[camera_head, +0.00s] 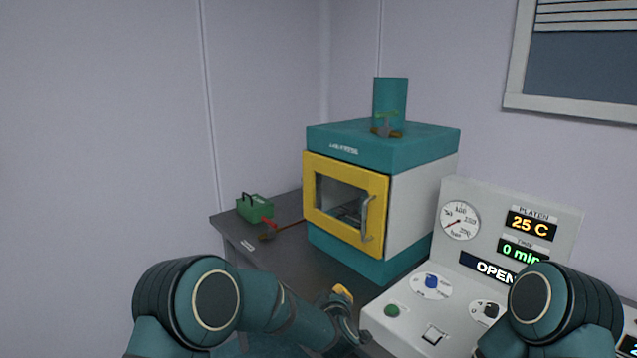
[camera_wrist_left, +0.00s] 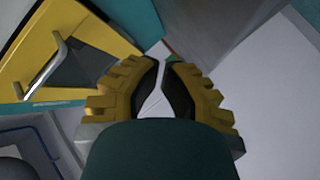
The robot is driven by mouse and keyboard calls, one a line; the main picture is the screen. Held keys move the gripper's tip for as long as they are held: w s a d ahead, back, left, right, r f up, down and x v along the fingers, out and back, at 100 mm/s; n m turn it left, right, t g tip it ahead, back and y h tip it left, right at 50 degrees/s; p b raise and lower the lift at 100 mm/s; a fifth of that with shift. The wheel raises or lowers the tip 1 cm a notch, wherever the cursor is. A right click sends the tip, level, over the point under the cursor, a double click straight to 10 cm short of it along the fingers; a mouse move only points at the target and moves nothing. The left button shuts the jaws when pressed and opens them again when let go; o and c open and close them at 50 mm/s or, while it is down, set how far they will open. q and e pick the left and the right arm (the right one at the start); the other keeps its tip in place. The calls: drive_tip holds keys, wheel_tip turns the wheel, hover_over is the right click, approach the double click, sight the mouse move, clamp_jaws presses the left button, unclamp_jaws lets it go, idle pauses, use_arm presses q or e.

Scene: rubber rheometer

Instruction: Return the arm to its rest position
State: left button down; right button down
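My left arm (camera_head: 240,300) comes in from the lower left in the head view and reaches toward the bench in front of the oven. My left gripper (camera_head: 343,296) shows only in part there, with a yellow fingertip, below the oven door. In the left wrist view the yellow and black fingers of this gripper (camera_wrist_left: 161,66) have their tips almost together, with nothing held between them. My right arm (camera_head: 560,308) shows at the lower right as a bent joint. My right gripper is out of view.
A teal and white oven (camera_head: 420,200) with a closed yellow-framed door (camera_head: 312,213) stands on the dark bench (camera_head: 275,262). A green box (camera_head: 255,207) and a red-handled tool (camera_head: 268,233) lie left of it. A control panel (camera_head: 405,300) reading 25 C and OPEN is at right.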

use_arm(q)
drive_tip(key=s+a+f+m+g+h, duration=0.1)
drive_tip(key=s+a+f+m+g, duration=0.15)
drive_tip(key=s+a+f, duration=0.4)
drive_tip(key=s+a+f+m+g+h, duration=0.1)
drive_tip(key=s+a+f+m+g, duration=0.2)
drive_tip(key=s+f, duration=0.65)
drive_tip(key=s+a+f+g, duration=0.1)
drive_tip(key=s+g, duration=0.1)
drive_tip(key=s, duration=0.4)
drive_tip(key=s+a+f+m+g, duration=0.1)
drive_tip(key=s+a+f+g, duration=0.1)
drive_tip(key=s, duration=0.5)
drive_tip(key=s+a+f+g+h, duration=0.1)
drive_tip(key=s+f+g, duration=0.1)
drive_tip(key=s, duration=0.5)
drive_tip(key=shift+a+g, duration=0.3)
drive_tip(key=shift+g, duration=0.35)
